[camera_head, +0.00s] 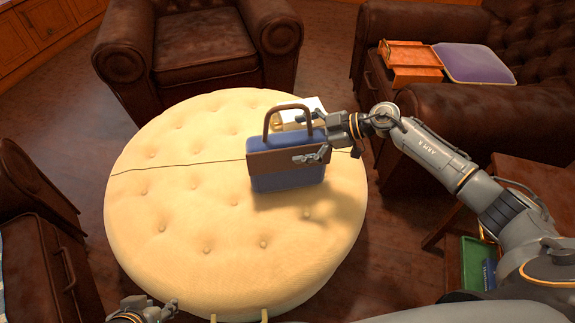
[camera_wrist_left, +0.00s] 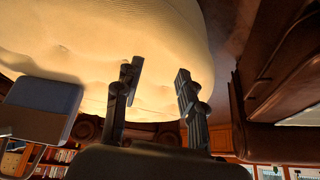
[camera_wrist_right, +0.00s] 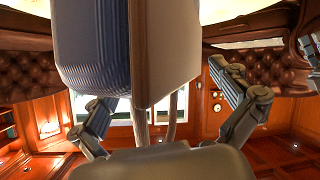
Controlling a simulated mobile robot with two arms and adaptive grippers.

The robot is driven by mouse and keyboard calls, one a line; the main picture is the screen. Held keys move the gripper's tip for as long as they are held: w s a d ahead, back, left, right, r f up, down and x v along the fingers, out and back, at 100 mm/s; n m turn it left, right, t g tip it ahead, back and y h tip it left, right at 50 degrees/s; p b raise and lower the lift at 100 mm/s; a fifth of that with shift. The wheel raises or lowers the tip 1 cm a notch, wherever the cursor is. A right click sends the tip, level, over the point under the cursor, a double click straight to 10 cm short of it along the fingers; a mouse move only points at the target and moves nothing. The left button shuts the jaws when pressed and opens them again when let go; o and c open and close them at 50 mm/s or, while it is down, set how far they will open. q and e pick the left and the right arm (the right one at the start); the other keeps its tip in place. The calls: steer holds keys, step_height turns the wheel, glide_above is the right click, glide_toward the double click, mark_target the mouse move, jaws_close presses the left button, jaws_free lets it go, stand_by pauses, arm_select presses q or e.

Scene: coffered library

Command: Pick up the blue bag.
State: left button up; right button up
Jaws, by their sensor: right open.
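The blue bag (camera_head: 290,180) stands upright on the round cream ottoman (camera_head: 180,220), with a brown flap and an arched brown handle. My right gripper (camera_head: 308,137) reaches in from the right at the bag's upper part, with one finger in front of the flap and the other near the handle. In the right wrist view the bag (camera_wrist_right: 95,50) fills the space between the spread fingers, and the handle passes between them. My left gripper (camera_head: 148,310) is low at the ottoman's front edge. In the left wrist view its fingers (camera_wrist_left: 160,72) are apart and empty.
A white and gold object (camera_head: 290,103), partly hidden, lies behind the bag. Brown leather armchairs (camera_head: 205,45) and a sofa (camera_head: 450,110) surround the ottoman. A purple cushion and an orange tray (camera_head: 412,55) are at the back right. The ottoman's left half is clear.

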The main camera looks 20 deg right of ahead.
steer(key=shift+w+a+f, duration=0.2)
steer(key=shift+a, duration=0.15)
steer(key=shift+s, duration=0.1)
steer(key=c, duration=1.6)
steer(key=shift+c, duration=1.1)
steer(key=shift+r, duration=0.1)
